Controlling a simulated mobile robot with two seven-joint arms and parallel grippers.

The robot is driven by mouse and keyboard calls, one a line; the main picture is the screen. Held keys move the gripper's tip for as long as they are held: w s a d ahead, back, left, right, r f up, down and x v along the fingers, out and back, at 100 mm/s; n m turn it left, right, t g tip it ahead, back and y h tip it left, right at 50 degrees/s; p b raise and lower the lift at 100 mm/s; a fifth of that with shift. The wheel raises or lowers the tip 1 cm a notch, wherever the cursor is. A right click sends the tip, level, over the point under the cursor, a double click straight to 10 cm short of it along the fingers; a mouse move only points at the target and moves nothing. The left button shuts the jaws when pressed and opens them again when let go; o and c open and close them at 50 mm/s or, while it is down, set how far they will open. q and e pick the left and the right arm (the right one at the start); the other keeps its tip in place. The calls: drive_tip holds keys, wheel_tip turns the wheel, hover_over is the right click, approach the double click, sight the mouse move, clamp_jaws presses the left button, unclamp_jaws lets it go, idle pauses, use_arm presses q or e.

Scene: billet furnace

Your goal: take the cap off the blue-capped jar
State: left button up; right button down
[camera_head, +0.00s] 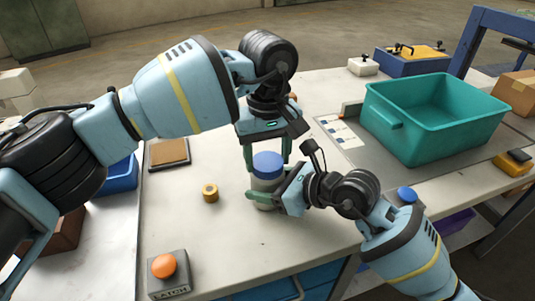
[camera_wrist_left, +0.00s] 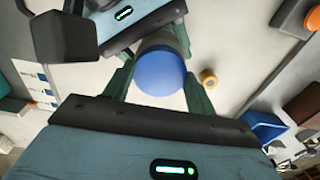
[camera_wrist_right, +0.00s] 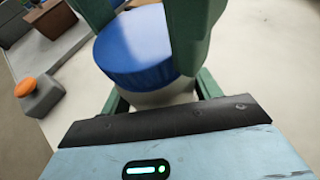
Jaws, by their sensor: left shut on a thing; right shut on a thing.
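The jar (camera_head: 264,187) is whitish and stands upright on the bench with its round blue cap (camera_head: 268,163) seated on top. My left gripper (camera_head: 267,156) points down from above with its green fingers on either side of the cap, shut on it; the cap (camera_wrist_left: 160,73) also shows between those fingers in the left wrist view. My right gripper (camera_head: 268,196) comes in low from the right and is shut on the jar body. In the right wrist view, the jar body (camera_wrist_right: 160,95) shows below the cap (camera_wrist_right: 135,50), partly hidden by the left fingers.
A teal bin (camera_head: 440,135) stands at the back right. A yellow ring (camera_head: 210,192) lies left of the jar. An orange button on a grey latch box (camera_head: 167,280) is at the front left. A brown-topped tray (camera_head: 168,152) lies behind the ring. Bare bench lies between them.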

use_arm(q)
drive_tip(key=n, duration=1.2)
drive_tip(key=shift+n, duration=0.3)
drive_tip(key=n, duration=1)
drive_tip(key=shift+n, duration=0.4)
drive_tip(key=n, duration=0.4)
drive_tip(key=shift+r+n, duration=0.1)
drive_tip(key=shift+n, duration=0.2)
drive_tip(key=n, duration=1.7)
